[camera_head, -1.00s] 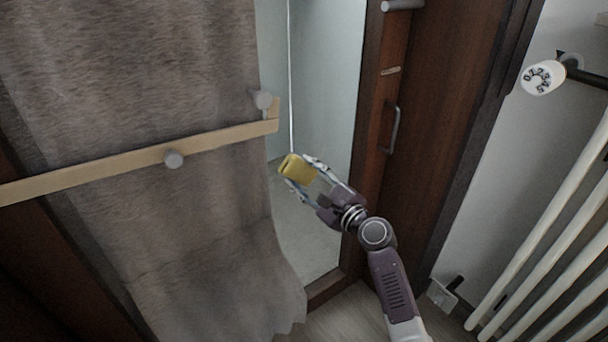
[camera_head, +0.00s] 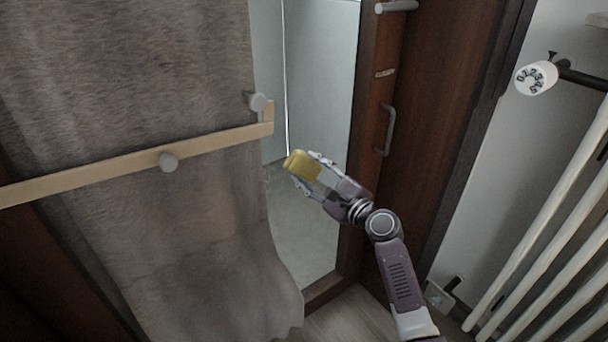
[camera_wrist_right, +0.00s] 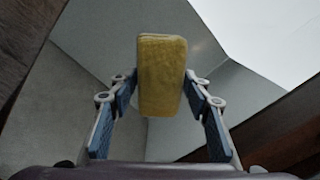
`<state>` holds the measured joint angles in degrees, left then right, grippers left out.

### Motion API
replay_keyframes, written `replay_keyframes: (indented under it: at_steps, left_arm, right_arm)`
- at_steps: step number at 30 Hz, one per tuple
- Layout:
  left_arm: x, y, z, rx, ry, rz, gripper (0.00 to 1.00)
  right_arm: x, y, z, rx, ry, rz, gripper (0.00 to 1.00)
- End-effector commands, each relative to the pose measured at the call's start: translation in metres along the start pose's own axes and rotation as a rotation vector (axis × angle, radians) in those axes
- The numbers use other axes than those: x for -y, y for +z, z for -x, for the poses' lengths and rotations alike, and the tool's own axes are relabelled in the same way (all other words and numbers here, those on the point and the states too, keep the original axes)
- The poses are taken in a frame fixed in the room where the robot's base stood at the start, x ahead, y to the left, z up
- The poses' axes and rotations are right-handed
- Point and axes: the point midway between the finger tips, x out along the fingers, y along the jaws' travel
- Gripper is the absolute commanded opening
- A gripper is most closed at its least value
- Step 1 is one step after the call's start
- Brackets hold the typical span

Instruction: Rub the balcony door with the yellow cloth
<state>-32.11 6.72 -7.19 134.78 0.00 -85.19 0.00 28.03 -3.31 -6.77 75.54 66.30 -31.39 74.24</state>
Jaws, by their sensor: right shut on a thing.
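The yellow cloth (camera_head: 301,165) is a small folded block, held between the fingertips of my right gripper (camera_head: 308,171). In the right wrist view the cloth (camera_wrist_right: 161,76) stands upright between the two fingers of the gripper (camera_wrist_right: 158,92). The balcony door has a glass pane (camera_head: 322,90) in a dark brown wooden frame (camera_head: 366,120). The cloth is in front of the lower part of the pane; I cannot tell if it touches the glass. My left gripper is not in view.
A brown curtain (camera_head: 150,80) with a light wooden bar (camera_head: 100,163) covers the left side. A metal handle (camera_head: 389,130) sticks out on the door's wood at the right. A white radiator (camera_head: 545,225) with a valve knob (camera_head: 536,78) stands at the far right.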

Motion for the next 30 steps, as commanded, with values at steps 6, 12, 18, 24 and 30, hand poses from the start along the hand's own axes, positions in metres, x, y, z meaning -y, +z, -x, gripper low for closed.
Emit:
replay_keyframes:
  at_steps: [6, 12, 18, 24, 30]
  left_arm:
    - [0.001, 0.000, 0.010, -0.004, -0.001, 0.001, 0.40]
    - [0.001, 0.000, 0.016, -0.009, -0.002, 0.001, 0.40]
    - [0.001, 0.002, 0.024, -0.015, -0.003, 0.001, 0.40]
    - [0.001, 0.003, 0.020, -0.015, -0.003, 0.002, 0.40]
    - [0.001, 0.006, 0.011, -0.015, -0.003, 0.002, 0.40]
  right_arm:
    - [0.007, -0.004, -0.001, 0.000, -0.005, 0.001, 0.25]
    - [0.012, -0.010, 0.000, -0.001, -0.005, 0.001, 0.25]
    - [0.024, -0.022, 0.001, -0.001, -0.005, 0.003, 0.25]
    - [0.032, -0.029, 0.002, 0.000, -0.003, 0.001, 0.25]
    - [0.041, -0.040, 0.001, -0.001, -0.004, 0.002, 0.25]
